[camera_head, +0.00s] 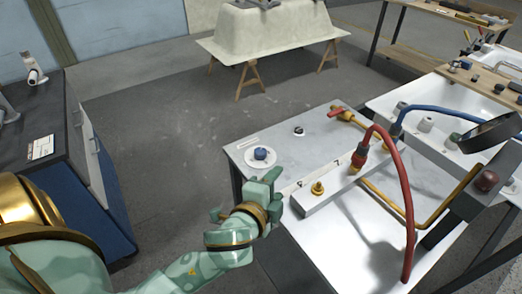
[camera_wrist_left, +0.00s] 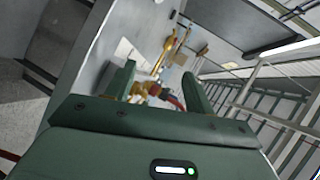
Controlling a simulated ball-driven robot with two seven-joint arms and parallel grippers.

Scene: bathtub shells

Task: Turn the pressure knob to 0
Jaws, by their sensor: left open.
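The blue knob (camera_head: 260,154) sits on a white round dial plate at the near left corner of the grey bench top (camera_head: 222,154). The dial's markings are too small to read. My left gripper (camera_head: 252,190) is just in front of the knob in the head view, apart from it as far as I can tell. It is open and empty. In the left wrist view, its two fingers (camera_wrist_left: 158,82) stand apart, with brass and red fittings showing beyond them. I cannot make out the knob in that view. My right gripper is not in view.
A red hose (camera_head: 408,200), a blue hose (camera_head: 445,110) and brass pipework (camera_head: 318,188) rise from the bench right of the knob. A dark cabinet (camera_head: 85,150) stands at left. A white tub shell (camera_head: 270,35) rests on trestles behind. Open floor lies between.

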